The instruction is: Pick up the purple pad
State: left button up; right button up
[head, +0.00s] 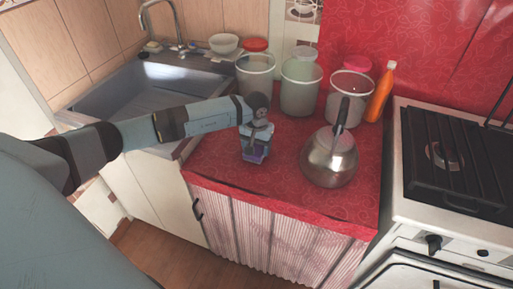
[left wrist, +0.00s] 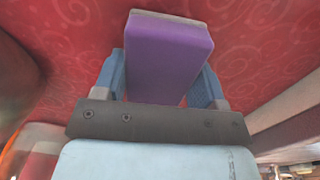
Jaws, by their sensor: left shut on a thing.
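The purple pad (left wrist: 168,55) is a small block with a purple face, held between the two blue fingers of my left gripper (left wrist: 165,78) in the left wrist view. In the head view my left gripper (head: 256,143) points down over the red counter, with the pad (head: 257,155) at its fingertips. The pad is partly hidden there by the gripper. I cannot tell whether the pad touches the counter. My right gripper is not in view.
A metal pot (head: 329,160) with a raised handle stands right of the gripper. Several clear jars (head: 301,88) and an orange bottle (head: 381,93) stand behind. The sink (head: 140,85) is left, the stove (head: 455,160) right. The red counter's front (head: 270,197) is clear.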

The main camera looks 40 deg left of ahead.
aim_at(256, 146)
pick_arm(q)
notch_tip(256, 146, up, 20)
jog(key=shift+f, duration=0.15)
